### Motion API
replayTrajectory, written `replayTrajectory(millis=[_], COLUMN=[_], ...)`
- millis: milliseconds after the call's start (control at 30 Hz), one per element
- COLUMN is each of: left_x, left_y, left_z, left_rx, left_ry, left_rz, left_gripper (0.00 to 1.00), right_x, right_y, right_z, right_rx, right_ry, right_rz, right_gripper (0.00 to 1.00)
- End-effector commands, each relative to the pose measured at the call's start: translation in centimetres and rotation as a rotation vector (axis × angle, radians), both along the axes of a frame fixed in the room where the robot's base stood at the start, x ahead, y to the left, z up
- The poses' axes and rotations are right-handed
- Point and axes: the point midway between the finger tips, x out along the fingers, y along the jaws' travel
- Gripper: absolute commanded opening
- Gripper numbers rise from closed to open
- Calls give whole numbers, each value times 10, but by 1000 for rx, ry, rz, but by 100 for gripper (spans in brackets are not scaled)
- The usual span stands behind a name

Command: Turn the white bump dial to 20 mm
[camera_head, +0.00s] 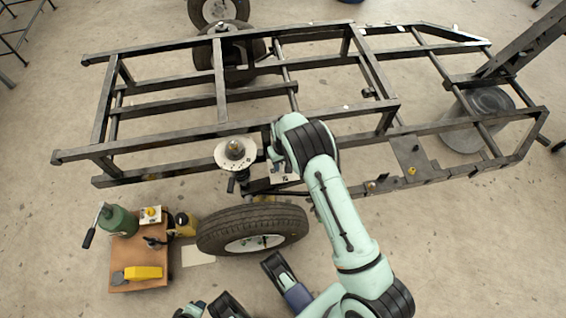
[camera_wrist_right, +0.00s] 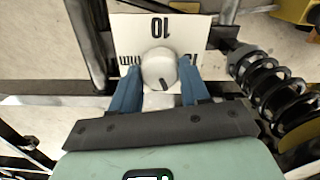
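The white bump dial (camera_wrist_right: 158,64) is a round knob on a white plate (camera_wrist_right: 128,28). A short dark mark on it points toward the bottom of the right wrist view. The plate shows an upside-down "10" above the knob and partly covered lettering with "mm". My right gripper (camera_wrist_right: 160,76) has one blue finger on each side of the knob, close against it and seemingly touching. In the head view the plate (camera_head: 283,179) shows beside the frame, and my right wrist hides the knob. I cannot make out my left gripper in the head view.
A dark steel frame (camera_head: 170,105) surrounds the plate's area. A black coil spring (camera_wrist_right: 272,88) stands to its right in the wrist view.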

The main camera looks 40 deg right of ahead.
Motion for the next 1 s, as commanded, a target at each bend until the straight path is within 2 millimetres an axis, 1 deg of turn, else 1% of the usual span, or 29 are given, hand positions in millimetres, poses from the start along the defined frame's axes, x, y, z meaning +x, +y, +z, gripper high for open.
replayTrajectory(millis=[133, 233, 500, 600, 933, 967, 1000], left_x=[0, 0, -2, -3, -3, -3, -3], left_y=[0, 0, 0, 0, 0, 0, 0], left_z=[0, -1, -2, -3, -3, -3, -3], left_rx=[0, 0, -1, 0, 0, 0, -1], left_ry=[0, 1, 8, 9, 9, 9, 9], left_rz=[0, 0, 1, 1, 1, 1, 0], left_gripper=[43, 43, 43, 43, 43, 43, 43], right_x=[0, 0, 0, 0, 0, 0, 0], right_y=[0, 0, 0, 0, 0, 0, 0], right_z=[0, 0, 0, 0, 0, 0, 0], right_rx=[0, 0, -2, -1, 0, 0, 0], right_ry=[0, 0, 1, 0, 0, 0, 0], right_rz=[-3, -48, -332, -393, -414, -415, -414], right_gripper=[15, 15, 15, 15, 15, 56, 69])
